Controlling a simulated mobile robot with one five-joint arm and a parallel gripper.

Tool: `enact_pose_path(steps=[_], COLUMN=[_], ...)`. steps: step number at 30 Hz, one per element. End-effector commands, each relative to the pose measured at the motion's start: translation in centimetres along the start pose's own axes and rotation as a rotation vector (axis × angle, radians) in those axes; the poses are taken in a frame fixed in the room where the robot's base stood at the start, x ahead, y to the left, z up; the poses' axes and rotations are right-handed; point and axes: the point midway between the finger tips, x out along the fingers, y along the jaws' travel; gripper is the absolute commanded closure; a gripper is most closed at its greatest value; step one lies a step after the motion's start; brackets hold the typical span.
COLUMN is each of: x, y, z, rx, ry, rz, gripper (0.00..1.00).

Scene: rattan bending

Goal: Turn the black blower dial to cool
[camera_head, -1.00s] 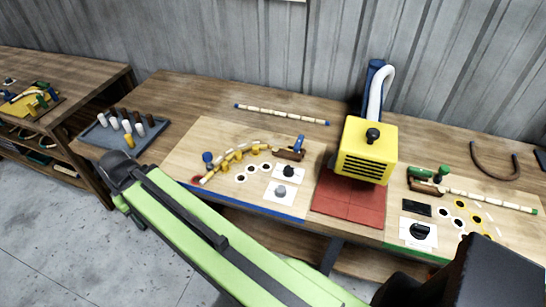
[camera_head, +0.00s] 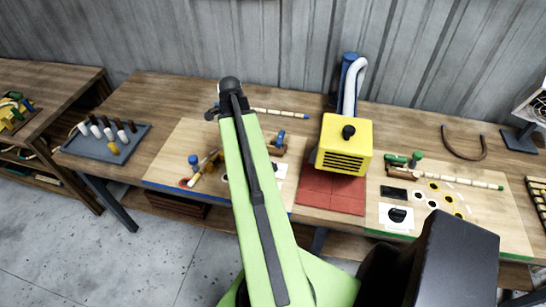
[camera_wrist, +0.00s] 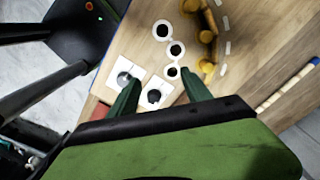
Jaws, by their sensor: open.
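The yellow blower (camera_head: 345,143) stands on a red mat, with a black knob (camera_head: 348,132) on its front. A second black dial (camera_head: 397,214) sits on a white plate on the right board. In the wrist view, a black dial (camera_wrist: 154,96) and a grey dial (camera_wrist: 124,78) sit on white plates on the left board. My gripper (camera_wrist: 161,78) is open and empty above the left board, its green fingers on either side of the black dial's plate. The frames do not show which dial controls the blower. In the head view my arm hides the gripper's fingers and most of the left dials.
The red mat (camera_head: 330,192) lies between the left board (camera_head: 160,173) and the right board (camera_head: 490,215). A grey peg tray (camera_head: 75,148) stands at the left. A straight rattan pole (camera_head: 285,113) lies at the back. A curved piece (camera_head: 465,155) lies at the right back.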

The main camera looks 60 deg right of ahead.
Motion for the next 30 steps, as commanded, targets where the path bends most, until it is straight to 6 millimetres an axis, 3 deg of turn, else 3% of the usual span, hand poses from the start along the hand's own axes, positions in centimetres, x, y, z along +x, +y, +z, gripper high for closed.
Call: enact_pose_path(steps=[1,3,6,8,17,23,30], x=[-1.1,-1.6,-1.9,-1.9,-0.9,2.3,7.4], y=[1.0,2.5,4.1,4.6,4.8,4.8,4.8], z=[-3.8,-7.6,-10.8,-11.8,-12.2,-12.1,-12.1], rx=[0.152,0.333,0.497,0.548,0.571,0.570,0.569], ry=[0.000,-0.001,-0.001,-0.001,0.000,0.000,0.000], rz=[0.000,0.000,0.000,0.000,0.000,0.000,0.000], gripper=[0.43,0.43,0.43,0.43,0.43,0.43,0.43])
